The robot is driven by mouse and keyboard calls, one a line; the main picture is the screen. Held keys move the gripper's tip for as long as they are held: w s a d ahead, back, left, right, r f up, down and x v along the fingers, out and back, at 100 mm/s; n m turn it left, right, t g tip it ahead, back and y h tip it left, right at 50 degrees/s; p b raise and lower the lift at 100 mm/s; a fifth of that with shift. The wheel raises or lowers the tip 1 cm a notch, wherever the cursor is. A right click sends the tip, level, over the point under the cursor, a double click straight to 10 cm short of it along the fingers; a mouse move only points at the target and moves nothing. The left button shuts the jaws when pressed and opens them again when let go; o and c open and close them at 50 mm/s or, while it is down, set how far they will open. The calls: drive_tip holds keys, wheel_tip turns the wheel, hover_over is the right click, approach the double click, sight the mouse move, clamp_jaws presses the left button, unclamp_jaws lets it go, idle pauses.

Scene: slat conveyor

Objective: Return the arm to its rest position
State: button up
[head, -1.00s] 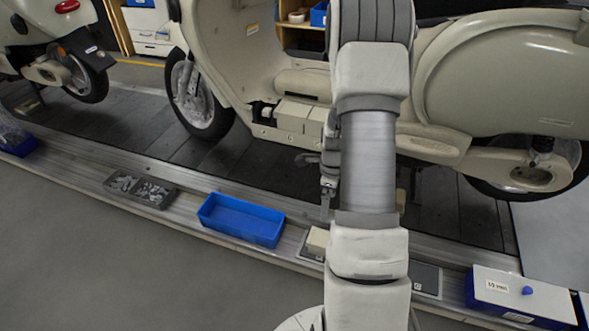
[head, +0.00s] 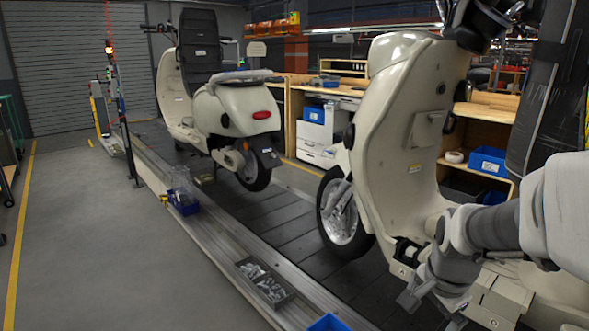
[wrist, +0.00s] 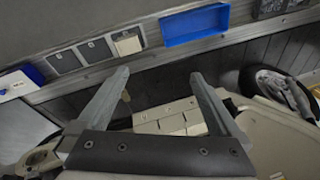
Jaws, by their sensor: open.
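My arm (head: 575,215) reaches in from the right edge of the head view, bent in front of the near cream scooter (head: 395,130). My gripper (head: 432,308) is low in that view beside the scooter's footboard. In the wrist view my gripper (wrist: 160,76) has its two fingers wide apart, with nothing between them. Cream blocks (wrist: 168,118) on the scooter show beyond and between the fingers. I cannot tell from these views whether a finger touches the scooter.
An empty blue tray (wrist: 195,25) lies on the conveyor's side ledge; a corner also shows in the head view (head: 328,323). Another scooter (head: 225,115) stands farther along. The grey floor (head: 100,240) at left is clear.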

drive_tip(key=s+a+r+n+t, duration=0.3)
drive_tip(key=s+a+r+n, duration=0.65)
drive_tip(key=s+n, duration=0.3)
wheel_tip(320, 180, up, 20)
drive_tip(key=n+p, duration=0.1)
drive_tip(key=p, duration=1.9)
drive_tip(key=shift+a+r+y+p, duration=0.15)
drive_tip(key=shift+y+p, duration=0.15)
